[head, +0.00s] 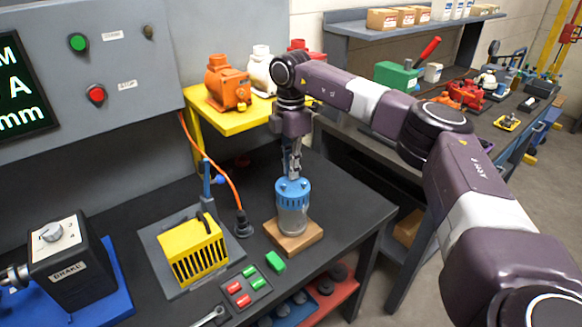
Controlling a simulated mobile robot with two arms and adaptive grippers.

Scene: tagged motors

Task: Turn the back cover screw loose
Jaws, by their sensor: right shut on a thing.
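A motor stands upright on a wooden block (294,238) on the dark bench. It has a clear grey body (292,216) and a blue back cover (293,193) on top with small raised points along its edge. My right gripper (292,173) reaches down from above, fingers pointing down and meeting the top of the cover near its middle. It is shut on what appears to be the back cover screw, which the fingers hide. My left gripper is not in view.
A yellow ribbed housing (194,250) on a grey plate, a black brake box (69,262) and a switch pad (243,287) lie to the left. A small green block (275,262) lies close in front of the wooden block. A yellow stand (228,122) with motors stands behind.

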